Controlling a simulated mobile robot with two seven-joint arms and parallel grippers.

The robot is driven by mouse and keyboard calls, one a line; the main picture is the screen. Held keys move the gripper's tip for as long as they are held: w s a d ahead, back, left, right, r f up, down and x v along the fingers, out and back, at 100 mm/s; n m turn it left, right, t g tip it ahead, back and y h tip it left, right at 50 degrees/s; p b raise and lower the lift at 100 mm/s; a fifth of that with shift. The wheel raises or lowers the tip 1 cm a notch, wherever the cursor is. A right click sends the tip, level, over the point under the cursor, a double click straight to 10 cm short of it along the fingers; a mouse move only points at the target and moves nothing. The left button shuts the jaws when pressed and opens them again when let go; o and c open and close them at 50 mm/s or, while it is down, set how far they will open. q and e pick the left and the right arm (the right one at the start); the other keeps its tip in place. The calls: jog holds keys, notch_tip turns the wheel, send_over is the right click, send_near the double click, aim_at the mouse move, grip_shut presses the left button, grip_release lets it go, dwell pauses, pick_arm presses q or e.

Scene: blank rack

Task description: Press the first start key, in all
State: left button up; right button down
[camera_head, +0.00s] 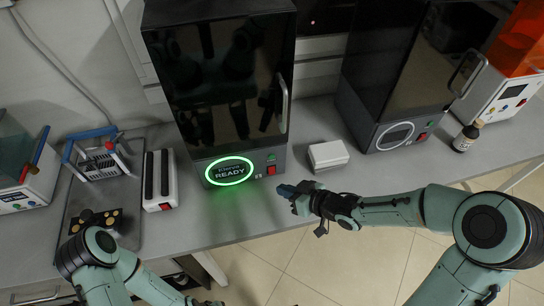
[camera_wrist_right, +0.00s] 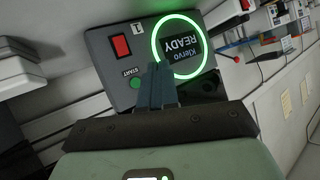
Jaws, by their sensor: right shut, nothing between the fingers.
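The near machine (camera_head: 215,100) has a dark front and a glowing green ring display (camera_head: 230,171) reading READY. It also shows in the right wrist view (camera_wrist_right: 180,46). Its small green start key (camera_wrist_right: 136,84), labelled START, sits beside the ring, near a red switch (camera_wrist_right: 121,46). In the head view the key (camera_head: 271,157) is above the red switch (camera_head: 271,170). My right gripper (camera_head: 283,190) is shut and empty, in front of the panel's lower right. In the wrist view its blue fingertips (camera_wrist_right: 161,68) overlap the panel between key and ring; contact cannot be told.
A second machine (camera_head: 400,85) with an unlit ring (camera_head: 395,135) stands to the right. A white box (camera_head: 328,154) lies between the machines. A small bottle (camera_head: 465,138) is further right. A white device with dark bars (camera_head: 160,180) and a metal tray (camera_head: 125,225) are left.

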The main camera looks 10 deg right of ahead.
aim_at(272, 156)
pick_arm(q)
jog(key=shift+w+r+p, duration=0.4)
jog(key=shift+r+p, duration=0.2)
jog(key=shift+r, duration=0.1)
pick_arm(e)
jog(key=w, duration=0.8)
jog(key=shift+w+a, duration=0.15)
pick_arm(q)
jog(key=shift+r, duration=0.1)
dwell(1.1)
jog(key=shift+w+r+p, duration=0.3)
pick_arm(e)
jog(key=shift+w, duration=0.45)
pick_arm(q)
jog(key=shift+s, duration=0.1)
